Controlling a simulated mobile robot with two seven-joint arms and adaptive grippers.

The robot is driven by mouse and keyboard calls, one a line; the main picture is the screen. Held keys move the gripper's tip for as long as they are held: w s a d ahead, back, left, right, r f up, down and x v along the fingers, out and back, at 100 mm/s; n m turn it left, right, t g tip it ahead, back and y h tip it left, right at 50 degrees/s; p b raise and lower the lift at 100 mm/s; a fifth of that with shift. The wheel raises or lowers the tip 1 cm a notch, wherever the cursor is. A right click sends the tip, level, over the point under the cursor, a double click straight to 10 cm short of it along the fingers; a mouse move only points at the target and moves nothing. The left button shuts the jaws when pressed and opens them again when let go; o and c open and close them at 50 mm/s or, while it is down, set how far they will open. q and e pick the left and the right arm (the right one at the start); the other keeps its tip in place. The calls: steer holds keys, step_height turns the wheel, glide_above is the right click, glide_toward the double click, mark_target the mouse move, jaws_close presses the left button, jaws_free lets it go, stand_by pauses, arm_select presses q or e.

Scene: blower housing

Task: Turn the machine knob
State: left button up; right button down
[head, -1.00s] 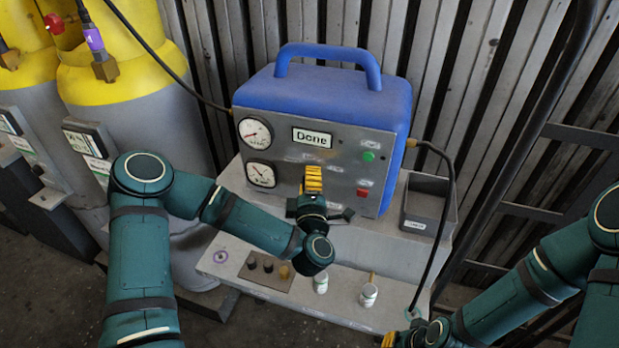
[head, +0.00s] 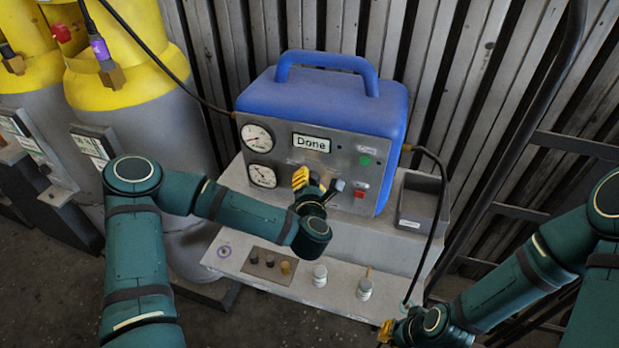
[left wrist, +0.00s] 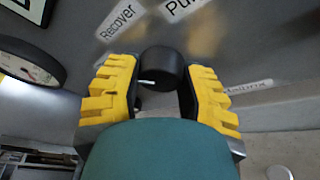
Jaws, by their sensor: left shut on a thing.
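The machine (head: 322,100) is a blue-topped box with a grey front panel (head: 335,160), two round gauges and a display reading "Done". In the left wrist view the black knob (left wrist: 160,66) sits on the panel between my two yellow fingers, and a white mark on it points left. Labels "Recover" and one starting "Pu" are above it. My left gripper (head: 303,180) is shut on the knob; in the head view it hides the knob. My right gripper (head: 385,332) is low at the bottom edge, away from the machine; its finger state is unclear.
A shelf below the machine holds two white bottles (head: 320,275) and a plate with small caps (head: 268,265). A grey bin (head: 420,205) is right of the machine. Yellow-topped cylinders (head: 130,90) stand left. A black hose (head: 443,210) hangs on the right.

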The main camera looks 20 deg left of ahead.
arm_select(q)
steer(key=shift+w+r+n+h+p, duration=0.1)
steer(key=shift+r+n+h+p, duration=0.2)
steer(key=shift+n, duration=0.4)
steer(key=shift+f, duration=0.15)
steer(key=o, duration=1.2)
steer(key=shift+g, duration=0.3)
steer(key=shift+f, duration=0.1)
steer(key=v, duration=0.7)
steer(key=shift+s, duration=0.3)
